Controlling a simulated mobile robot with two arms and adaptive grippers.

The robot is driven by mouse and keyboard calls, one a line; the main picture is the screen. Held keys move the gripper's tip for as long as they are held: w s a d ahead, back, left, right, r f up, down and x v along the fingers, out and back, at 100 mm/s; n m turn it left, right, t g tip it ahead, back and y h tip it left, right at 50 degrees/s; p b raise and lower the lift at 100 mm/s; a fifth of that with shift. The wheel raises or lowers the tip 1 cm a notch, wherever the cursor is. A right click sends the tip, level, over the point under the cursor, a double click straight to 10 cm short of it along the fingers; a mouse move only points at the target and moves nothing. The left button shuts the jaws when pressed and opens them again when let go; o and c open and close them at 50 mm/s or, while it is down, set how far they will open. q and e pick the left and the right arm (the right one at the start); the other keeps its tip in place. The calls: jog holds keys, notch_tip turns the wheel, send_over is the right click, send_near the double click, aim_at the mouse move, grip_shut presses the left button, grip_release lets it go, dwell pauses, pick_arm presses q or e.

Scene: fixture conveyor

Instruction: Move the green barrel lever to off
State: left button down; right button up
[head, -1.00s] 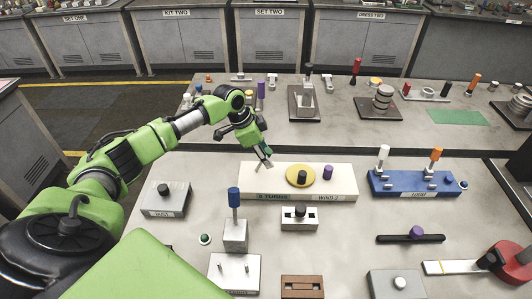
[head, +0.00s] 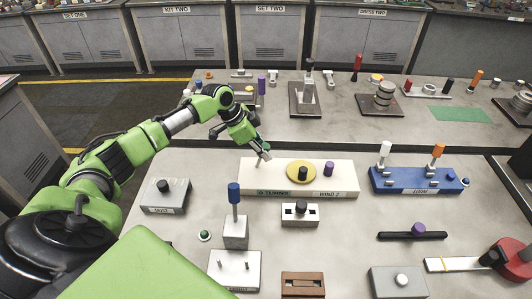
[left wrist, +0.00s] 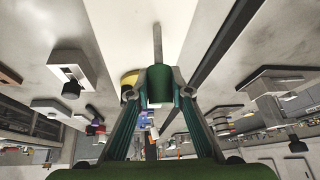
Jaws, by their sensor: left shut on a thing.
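The green barrel (left wrist: 159,88) sits between the two fingers of my left gripper in the left wrist view, and a thin grey rod (left wrist: 157,42) runs from it towards the pale surface. My left gripper (head: 262,149) is shut on this barrel lever. In the head view it is over the left end of the long white panel (head: 290,186), with the rod slanting below the fingers. The rod's foot and any on or off marking are too small to tell. My right gripper is not in view.
The white panel also carries a yellow disc (head: 301,172) with a black knob and a purple knob (head: 329,168). A blue panel (head: 415,183) with levers stands to the right.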

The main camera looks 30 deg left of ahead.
pick_arm(q)
jog(key=a+t+h+b, duration=0.1)
jog(key=b, duration=0.3)
jog(key=s+a+t+h+b, duration=0.1)
jog(key=h+b, duration=0.1)
jog(key=b, duration=0.2)
jog(key=s+a+t+h+b, duration=0.1)
jog(key=h+b, duration=0.1)
jog(key=b, duration=0.2)
jog(key=shift+s+a+f+n, duration=0.1)
jog(key=shift+a+f+n, duration=0.1)
jog(key=shift+a+n, duration=0.15)
jog(key=shift+s+a+r+t+h+b, duration=0.15)
jog(key=shift+a+r+t+h+b, duration=0.25)
jog(key=shift+b, duration=0.6)
jog(key=shift+d+f, duration=0.1)
jog(key=c, duration=1.9)
grip_release()
jog(key=shift+o, duration=0.4)
jog(key=shift+s, duration=0.1)
jog(key=v, duration=1.2)
